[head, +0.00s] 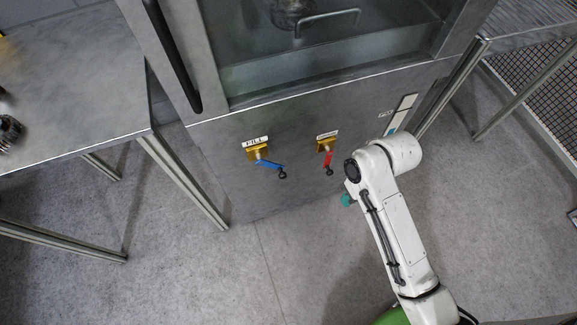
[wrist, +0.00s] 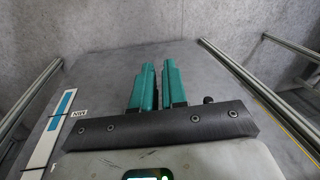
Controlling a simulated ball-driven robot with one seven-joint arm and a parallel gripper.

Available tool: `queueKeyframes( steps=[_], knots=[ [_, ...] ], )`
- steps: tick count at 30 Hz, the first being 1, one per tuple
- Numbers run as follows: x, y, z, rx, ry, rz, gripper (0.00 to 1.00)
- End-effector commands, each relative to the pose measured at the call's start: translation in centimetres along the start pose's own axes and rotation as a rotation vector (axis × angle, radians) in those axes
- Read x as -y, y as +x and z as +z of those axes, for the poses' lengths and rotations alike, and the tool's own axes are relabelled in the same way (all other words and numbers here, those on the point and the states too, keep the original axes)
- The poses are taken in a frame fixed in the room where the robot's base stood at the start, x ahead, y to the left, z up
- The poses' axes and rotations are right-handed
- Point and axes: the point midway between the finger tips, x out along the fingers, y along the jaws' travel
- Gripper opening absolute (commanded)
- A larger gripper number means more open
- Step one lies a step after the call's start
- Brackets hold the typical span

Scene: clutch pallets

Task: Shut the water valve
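The cabinet front (head: 300,190) carries two valves on brass-coloured bodies. The left valve is labelled FILL and has a blue lever (head: 269,165) pointing right and slightly down, with a black knob at its end. The right valve has a red lever (head: 328,161) pointing down; its label is too small to read. My gripper (head: 346,200) is right of and below the red lever, apart from both levers; mostly its teal tip shows. In the wrist view its two teal fingers (wrist: 158,88) are nearly together, with only a thin gap and nothing seen between them.
A glass-fronted chamber (head: 330,55) with a bar handle is above the valves. A metal table (head: 70,80) stands at left, another (head: 525,25) at upper right. A label strip (head: 400,115) sits on the cabinet's right. A small black knob (wrist: 208,100) shows beyond my gripper. Floor in front is clear.

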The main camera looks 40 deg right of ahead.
Motion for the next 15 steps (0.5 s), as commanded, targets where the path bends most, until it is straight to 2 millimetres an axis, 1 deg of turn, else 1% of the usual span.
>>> queueKeyframes(
  steps=[1,3,6,10,12,15],
  knots=[
    [-0.5,-0.2,-2.4,-0.008,0.035,-0.063,0.07],
    [-0.8,-0.2,-5.0,-0.011,0.073,-0.159,0.0],
    [-0.9,-0.9,-8.5,-0.028,0.114,-0.298,0.0],
    [-0.8,-2.2,-11.9,-0.056,0.142,-0.448,0.0],
    [-0.7,-2.8,-13.1,-0.067,0.148,-0.502,0.0],
    [-0.5,-3.2,-14.1,-0.078,0.152,-0.549,0.0]
  ],
)
